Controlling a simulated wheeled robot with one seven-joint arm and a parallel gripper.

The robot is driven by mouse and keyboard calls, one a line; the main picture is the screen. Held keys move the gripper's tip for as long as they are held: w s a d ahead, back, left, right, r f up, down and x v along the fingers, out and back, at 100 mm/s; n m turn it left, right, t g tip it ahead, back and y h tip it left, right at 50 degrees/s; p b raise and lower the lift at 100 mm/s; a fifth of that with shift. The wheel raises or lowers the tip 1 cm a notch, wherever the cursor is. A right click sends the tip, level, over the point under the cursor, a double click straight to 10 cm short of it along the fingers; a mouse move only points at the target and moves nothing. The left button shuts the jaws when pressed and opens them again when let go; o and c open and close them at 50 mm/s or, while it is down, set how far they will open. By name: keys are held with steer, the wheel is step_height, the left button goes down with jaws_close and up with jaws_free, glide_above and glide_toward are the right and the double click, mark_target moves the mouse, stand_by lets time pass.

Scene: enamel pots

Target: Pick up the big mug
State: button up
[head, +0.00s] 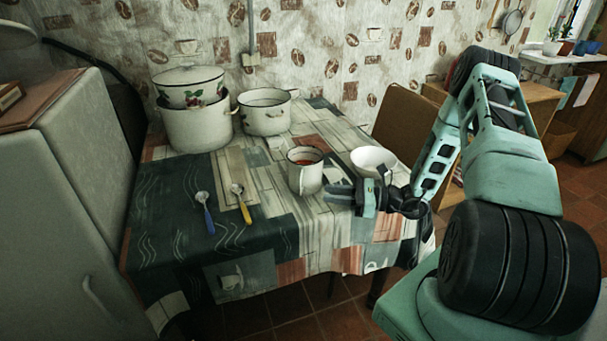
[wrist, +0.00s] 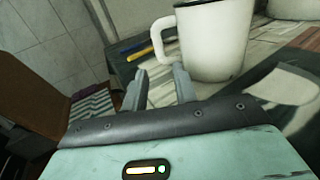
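The big mug (head: 303,178) is white enamel with a dark rim and something red inside. My gripper (head: 336,194) is just right of the mug, low over the table. In the wrist view my gripper (wrist: 160,74) is open, with an empty gap between the fingers. The fingers appear short of the handle; whether one touches it is unclear.
A white bowl (head: 372,160) stands close behind my gripper. A blue-handled spoon (head: 207,213) and a yellow-handled spoon (head: 242,204) lie left of the mug. A large pot (head: 195,128) holding a lidded pot (head: 188,88), and another pot (head: 264,116), stand at the back. The front tablecloth is clear.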

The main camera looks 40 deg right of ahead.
mark_target(302, 191)
steer(key=p+x, duration=0.1)
steer(key=x, duration=0.8)
steer(key=shift+w+a, duration=0.15)
jaws_close()
stand_by(1.2)
